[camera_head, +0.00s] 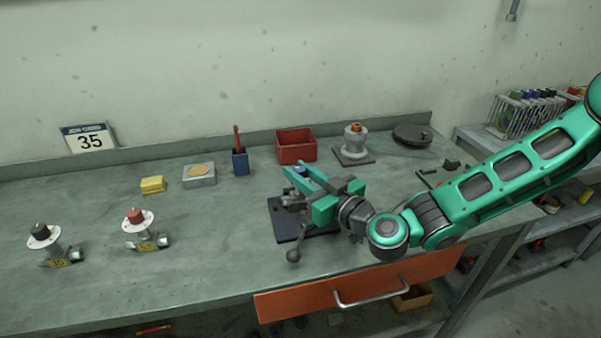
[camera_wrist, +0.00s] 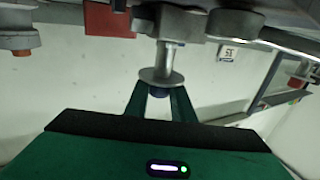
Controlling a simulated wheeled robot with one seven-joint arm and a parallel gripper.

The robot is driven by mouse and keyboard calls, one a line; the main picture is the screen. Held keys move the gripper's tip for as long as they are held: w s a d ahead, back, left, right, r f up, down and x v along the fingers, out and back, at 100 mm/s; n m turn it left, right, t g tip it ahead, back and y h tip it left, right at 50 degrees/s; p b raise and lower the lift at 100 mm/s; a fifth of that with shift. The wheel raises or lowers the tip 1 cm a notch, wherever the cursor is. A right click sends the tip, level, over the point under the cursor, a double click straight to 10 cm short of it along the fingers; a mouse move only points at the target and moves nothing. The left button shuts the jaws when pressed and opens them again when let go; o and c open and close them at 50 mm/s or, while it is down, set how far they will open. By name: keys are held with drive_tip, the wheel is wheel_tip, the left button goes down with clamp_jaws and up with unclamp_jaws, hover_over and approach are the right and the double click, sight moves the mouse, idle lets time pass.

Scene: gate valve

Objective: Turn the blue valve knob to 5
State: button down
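The blue valve knob (camera_head: 300,171) shows as a small dark blue patch between the teal fingertips in the head view. My gripper (camera_head: 293,170) reaches over this valve, with one finger on each side of the knob. The fingers look apart, and I see no clear contact with the knob. The knob's pointer and the disc's numbers cannot be read. The arm hides part of the valve and its dark base plate (camera_head: 283,229).
A red-knob valve (camera_head: 135,217) and a black-knob valve (camera_head: 40,233) stand to the left. A red bin (camera_head: 296,147), a blue holder (camera_head: 240,162) and a grey fixture (camera_head: 354,145) stand behind. A ball-ended handle (camera_head: 293,255) sticks out in front.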

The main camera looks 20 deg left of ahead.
drive_tip(key=shift+w+n+g+y, duration=0.1)
drive_tip(key=shift+n+g+y, duration=0.3)
drive_tip(key=shift+n+g, duration=0.15)
drive_tip(key=shift+w+d+n+g+y, duration=0.1)
drive_tip(key=shift+n+g+y, duration=0.55)
drive_tip(key=shift+g, duration=0.6)
drive_tip(key=n+g+y, duration=0.1)
drive_tip(key=n+g, duration=0.2)
drive_tip(key=g, duration=0.2)
drive_tip(key=shift+n, duration=0.3)
drive_tip(key=n+g+h, duration=0.1)
drive_tip(key=n+g, duration=0.2)
drive_tip(key=g, duration=0.2)
drive_tip(key=n+g+h, duration=0.1)
drive_tip(key=n+g, duration=0.2)
drive_tip(key=g, duration=0.1)
drive_tip(key=shift+g, duration=0.4)
drive_tip(key=shift+n+g+h, duration=0.25)
drive_tip(key=shift+n+g, duration=0.05)
drive_tip(key=shift+n, duration=0.1)
drive_tip(key=c, duration=1.5)
unclamp_jaws()
drive_tip(key=shift+r, duration=0.1)
